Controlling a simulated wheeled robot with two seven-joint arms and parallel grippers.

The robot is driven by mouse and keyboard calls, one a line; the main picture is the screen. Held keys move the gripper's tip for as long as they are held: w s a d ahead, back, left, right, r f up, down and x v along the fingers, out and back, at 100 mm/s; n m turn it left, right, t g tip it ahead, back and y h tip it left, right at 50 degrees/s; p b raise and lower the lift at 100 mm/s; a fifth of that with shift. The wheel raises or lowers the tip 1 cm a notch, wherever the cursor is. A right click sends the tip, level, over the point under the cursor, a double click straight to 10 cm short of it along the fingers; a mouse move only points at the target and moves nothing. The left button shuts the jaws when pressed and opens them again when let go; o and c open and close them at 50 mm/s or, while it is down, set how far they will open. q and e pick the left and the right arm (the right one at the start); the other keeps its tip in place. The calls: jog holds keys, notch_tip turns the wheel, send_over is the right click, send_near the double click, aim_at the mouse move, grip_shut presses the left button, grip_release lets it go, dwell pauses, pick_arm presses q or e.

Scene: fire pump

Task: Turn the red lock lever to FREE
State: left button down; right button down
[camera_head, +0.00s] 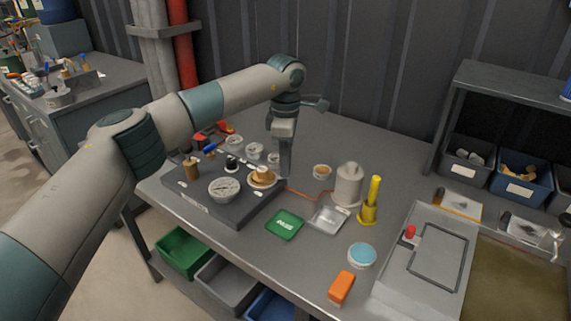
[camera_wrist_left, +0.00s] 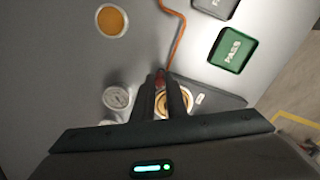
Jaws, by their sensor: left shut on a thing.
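The pump panel (camera_head: 205,202) is a dark slab on the workbench, carrying gauges, a blue-handled valve (camera_head: 210,149) and a round brass fitting (camera_head: 263,176). My left gripper (camera_head: 285,170) points down at the panel's right back edge, beside the brass fitting. I cannot read any FREE marking or the lever's angle. My right gripper is out of view.
An orange cable (camera_head: 305,194) runs from the panel toward a grey domed canister (camera_head: 348,184). A wall stands behind the bench.

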pick_arm(q)
jog(key=c, duration=1.7)
grip_release()
jog(key=shift+c, duration=0.2)
jog(key=shift+r, duration=0.15)
